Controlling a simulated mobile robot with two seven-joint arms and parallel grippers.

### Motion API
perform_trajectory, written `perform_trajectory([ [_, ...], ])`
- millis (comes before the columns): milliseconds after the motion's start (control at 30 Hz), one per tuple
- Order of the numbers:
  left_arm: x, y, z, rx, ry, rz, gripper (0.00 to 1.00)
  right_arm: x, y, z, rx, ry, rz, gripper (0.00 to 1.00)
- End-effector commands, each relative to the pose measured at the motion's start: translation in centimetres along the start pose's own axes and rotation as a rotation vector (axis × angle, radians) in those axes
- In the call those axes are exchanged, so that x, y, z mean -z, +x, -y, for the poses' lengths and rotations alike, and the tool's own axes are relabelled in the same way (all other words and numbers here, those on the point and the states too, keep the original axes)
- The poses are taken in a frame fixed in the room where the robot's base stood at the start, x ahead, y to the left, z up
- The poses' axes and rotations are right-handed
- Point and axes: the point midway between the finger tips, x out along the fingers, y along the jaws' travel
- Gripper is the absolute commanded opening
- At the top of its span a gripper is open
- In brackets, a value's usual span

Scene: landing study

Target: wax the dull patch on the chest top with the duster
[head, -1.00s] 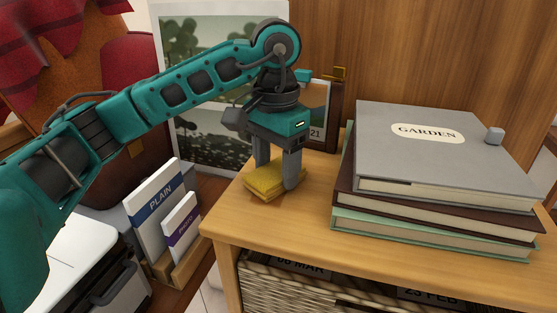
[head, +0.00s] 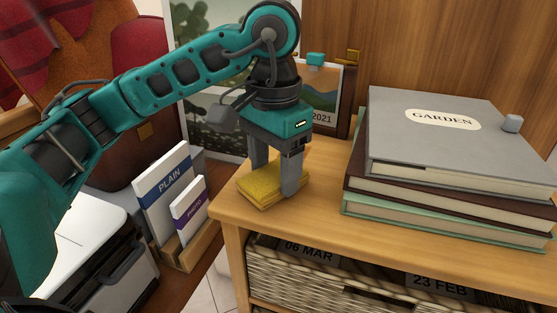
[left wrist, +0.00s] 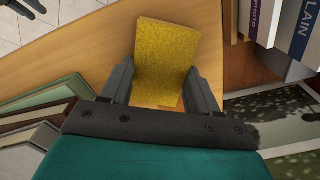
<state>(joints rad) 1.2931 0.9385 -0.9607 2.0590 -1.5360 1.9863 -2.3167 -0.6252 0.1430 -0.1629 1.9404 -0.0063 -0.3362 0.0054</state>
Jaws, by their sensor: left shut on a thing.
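The duster, a folded yellow cloth (head: 262,187), lies on the wooden chest top (head: 318,203) near its left front corner. My left gripper (head: 274,183) points down and is shut on the duster, one finger on each side. In the left wrist view the duster (left wrist: 166,60) spreads out between and beyond the two fingers. It appears to touch the chest top. I see no dull patch; it may be under the duster or the gripper.
Several stacked books, the top one a grey GARDEN book (head: 440,150), stand right of the duster. A framed picture (head: 322,98) stands behind. Woven baskets (head: 290,280) sit below. A PLAIN box (head: 166,190) stands lower left, past the chest's edge.

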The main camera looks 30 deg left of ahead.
Motion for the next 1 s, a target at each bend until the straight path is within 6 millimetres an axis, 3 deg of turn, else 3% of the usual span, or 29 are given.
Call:
perform_trajectory([
  [433,-0.3,-0.5,-0.2,0.0,0.001,0.001,0.26,0.3,-0.2,0.0,0.0,0.0,0.0,0.44],
  [1000,-0.3,-6.4,-0.1,0.0,0.0,-0.001,0.26,4.1,-2.8,-0.1,0.0,0.0,0.0,0.44],
])
